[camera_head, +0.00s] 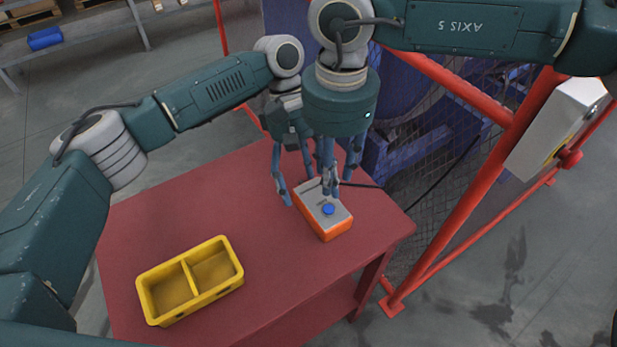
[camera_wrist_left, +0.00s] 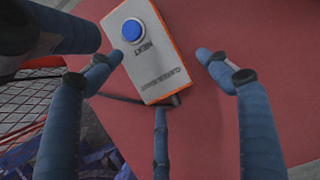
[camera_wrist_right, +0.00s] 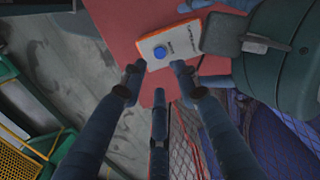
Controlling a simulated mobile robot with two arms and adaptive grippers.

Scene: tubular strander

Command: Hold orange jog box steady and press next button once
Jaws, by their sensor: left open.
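The orange jog box (camera_head: 341,229) with a grey top lies on the red table, its blue button (camera_head: 328,209) uncovered. In the left wrist view the box (camera_wrist_left: 158,62) shows the word NEXT beside the blue button (camera_wrist_left: 132,30). My left gripper (camera_head: 291,180) is open, at the box's far end. Its fingers (camera_wrist_left: 158,75) stand on either side of the box, with a clear gap on the right. My right gripper (camera_head: 328,182) is above the box, fingertips near the button. In the right wrist view a gap shows between its fingertips (camera_wrist_right: 157,70), with the button (camera_wrist_right: 160,52) just beyond them.
A yellow two-compartment bin (camera_head: 190,280) stands on the red table (camera_head: 255,300) at the front left. A red-framed mesh fence (camera_head: 455,90) runs along the right side, with a white box (camera_head: 555,125) on it. A dark cable runs from the jog box. The table between bin and box is clear.

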